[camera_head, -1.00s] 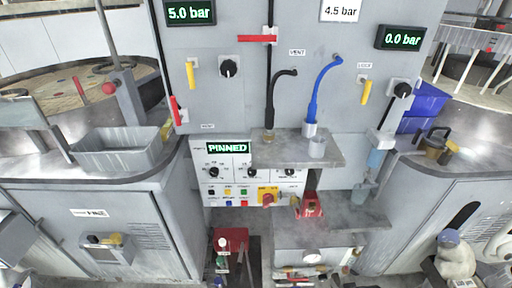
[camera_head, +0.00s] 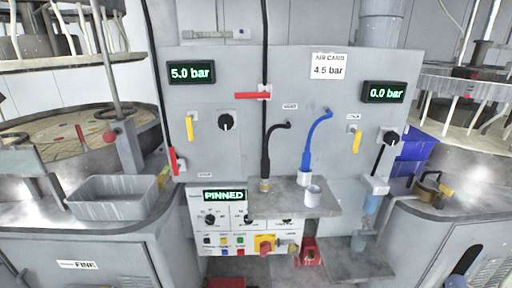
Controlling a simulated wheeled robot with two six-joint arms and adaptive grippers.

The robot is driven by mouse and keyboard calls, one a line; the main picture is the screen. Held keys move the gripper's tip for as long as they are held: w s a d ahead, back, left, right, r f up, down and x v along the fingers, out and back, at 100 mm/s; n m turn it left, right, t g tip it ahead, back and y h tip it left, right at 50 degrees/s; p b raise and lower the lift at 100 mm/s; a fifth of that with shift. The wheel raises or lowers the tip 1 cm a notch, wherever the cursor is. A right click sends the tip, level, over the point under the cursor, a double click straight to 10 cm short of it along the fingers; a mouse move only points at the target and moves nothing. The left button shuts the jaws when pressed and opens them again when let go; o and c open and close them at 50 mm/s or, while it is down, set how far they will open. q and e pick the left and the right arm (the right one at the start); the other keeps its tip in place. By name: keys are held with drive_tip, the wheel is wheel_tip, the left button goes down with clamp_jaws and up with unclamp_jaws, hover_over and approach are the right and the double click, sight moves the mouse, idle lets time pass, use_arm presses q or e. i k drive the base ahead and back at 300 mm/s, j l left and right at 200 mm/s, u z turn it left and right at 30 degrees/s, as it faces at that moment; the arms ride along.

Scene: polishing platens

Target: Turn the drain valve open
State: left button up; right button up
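No valve carries a label that I can read as drain, so I cannot tell which is the drain valve. A red lever (camera_head: 253,95) lies horizontal across the black line at the panel's upper middle. A second red lever (camera_head: 174,161) stands near upright at the panel's lower left edge. A yellow lever (camera_head: 190,128) hangs down at the left, and another yellow lever (camera_head: 357,140) hangs down at the right, slightly tilted. Neither of my grippers shows in the head view.
The grey panel (camera_head: 250,60) has displays reading 5.0 bar (camera_head: 191,72) and 0.0 bar (camera_head: 385,92). A metal shelf (camera_head: 285,202) with a cup (camera_head: 313,195) juts out above the control box (camera_head: 225,240). A grey bin (camera_head: 112,197) stands left, blue bins (camera_head: 412,150) right.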

sight(372, 231)
drive_tip(key=i+l+z, duration=0.2)
drive_tip(key=z, duration=0.3)
drive_tip(key=i+l+z, duration=0.25)
drive_tip(key=z, duration=0.25)
drive_tip(key=k+j+u, duration=0.35)
drive_tip(key=k+j, duration=0.35)
drive_tip(key=k, duration=0.15)
